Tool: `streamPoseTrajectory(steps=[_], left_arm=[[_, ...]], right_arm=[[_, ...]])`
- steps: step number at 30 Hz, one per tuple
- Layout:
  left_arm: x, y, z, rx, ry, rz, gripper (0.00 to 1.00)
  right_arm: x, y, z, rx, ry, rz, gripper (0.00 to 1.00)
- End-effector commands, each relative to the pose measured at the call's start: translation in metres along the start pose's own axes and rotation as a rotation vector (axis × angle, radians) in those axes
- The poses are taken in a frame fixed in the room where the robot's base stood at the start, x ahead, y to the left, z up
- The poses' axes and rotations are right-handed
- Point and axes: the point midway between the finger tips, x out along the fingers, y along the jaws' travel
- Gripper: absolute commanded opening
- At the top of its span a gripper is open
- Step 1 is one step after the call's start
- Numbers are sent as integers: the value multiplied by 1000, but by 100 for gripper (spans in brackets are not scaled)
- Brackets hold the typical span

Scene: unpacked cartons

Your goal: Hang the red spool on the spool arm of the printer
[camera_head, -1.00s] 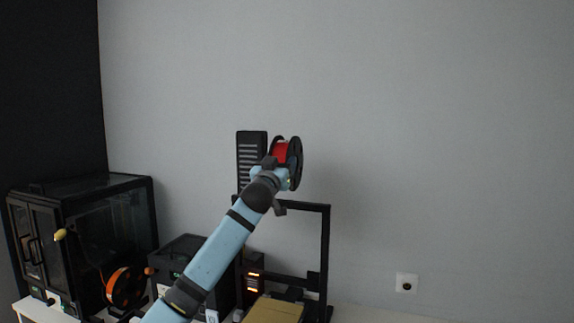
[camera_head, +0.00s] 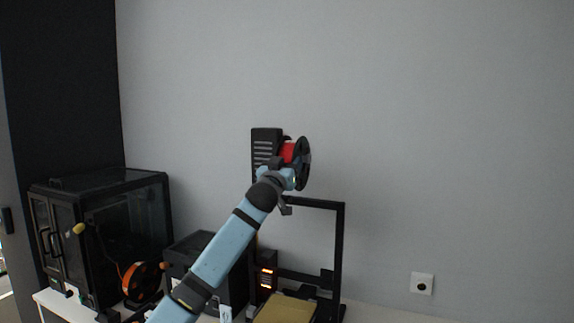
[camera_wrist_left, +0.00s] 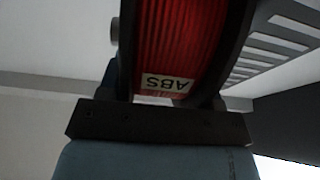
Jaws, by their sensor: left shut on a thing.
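The red spool (camera_head: 288,152) has black flanges and is up in the air above the printer frame (camera_head: 340,255). My left gripper (camera_head: 284,172) is shut on it from below. In the left wrist view the red windings (camera_wrist_left: 178,45) fill the upper middle, with a white "ABS" label. A dark slotted panel (camera_head: 265,150) stands just left of the spool in the head view; its slots also show at the right in the wrist view. I cannot make out the spool arm itself; the spool and gripper may hide it. My right gripper is not in view.
A black enclosed printer (camera_head: 105,235) stands at the left, with an orange spool (camera_head: 141,283) in front of it. A dark box (camera_head: 200,262) sits beside the open-frame printer with its tan bed (camera_head: 285,308). The wall with a socket (camera_head: 421,284) is bare at the right.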

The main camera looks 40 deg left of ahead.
Motion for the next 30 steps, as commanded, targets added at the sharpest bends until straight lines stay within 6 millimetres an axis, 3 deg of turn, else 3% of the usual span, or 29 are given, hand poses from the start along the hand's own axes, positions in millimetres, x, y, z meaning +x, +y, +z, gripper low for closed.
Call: streamPoseTrajectory(steps=[5,6,9,20,23,30], left_arm=[[0,0,-2,0,3,0,18],[0,0,-2,0,3,0,68],[0,0,-1,0,2,0,88],[-6,0,2,0,-2,0,88],[-20,1,4,1,-2,1,88],[-75,1,4,0,0,2,88]], right_arm=[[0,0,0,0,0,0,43],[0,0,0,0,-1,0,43],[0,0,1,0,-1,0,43],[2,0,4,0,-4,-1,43],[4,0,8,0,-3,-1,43],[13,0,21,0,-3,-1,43]])
